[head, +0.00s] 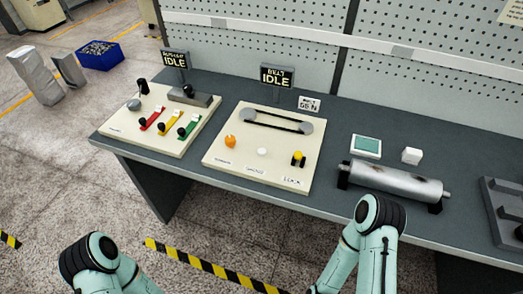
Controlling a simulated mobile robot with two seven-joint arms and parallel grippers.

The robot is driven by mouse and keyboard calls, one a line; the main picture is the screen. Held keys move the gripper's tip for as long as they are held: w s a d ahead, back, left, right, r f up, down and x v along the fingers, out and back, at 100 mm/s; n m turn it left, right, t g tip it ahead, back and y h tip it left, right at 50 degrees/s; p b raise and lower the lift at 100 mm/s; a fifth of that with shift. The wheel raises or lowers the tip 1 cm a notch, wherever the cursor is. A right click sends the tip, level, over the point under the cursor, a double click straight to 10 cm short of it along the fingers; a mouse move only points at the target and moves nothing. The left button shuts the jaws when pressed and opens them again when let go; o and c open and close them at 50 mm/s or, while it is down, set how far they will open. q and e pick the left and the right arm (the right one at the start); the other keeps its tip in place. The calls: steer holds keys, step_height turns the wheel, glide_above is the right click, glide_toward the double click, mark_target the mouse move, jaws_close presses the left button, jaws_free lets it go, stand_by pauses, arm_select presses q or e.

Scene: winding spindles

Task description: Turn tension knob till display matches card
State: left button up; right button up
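A cream belt panel (243,163) lies on the grey bench. It carries an orange knob (230,141) at its left, a white button (262,152) in the middle and a yellow-and-black control (298,158) at the right above a LOCK label. The orange knob's label is too small to read. A black belt around two grey pulleys (249,115) runs along the back. A dark display (277,75) behind it reads IDLE under a smaller word. A small white card (309,104) stands to its right, its text not clearly legible. Only my arm links show; both grippers are out of view.
A second panel (118,129) with red, yellow and green levers stands left, with its own IDLE display (175,59). A teal-screened box (366,146), white cube (411,156) and metal roller (397,184) sit right. A blue crate (99,65) is on the floor.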

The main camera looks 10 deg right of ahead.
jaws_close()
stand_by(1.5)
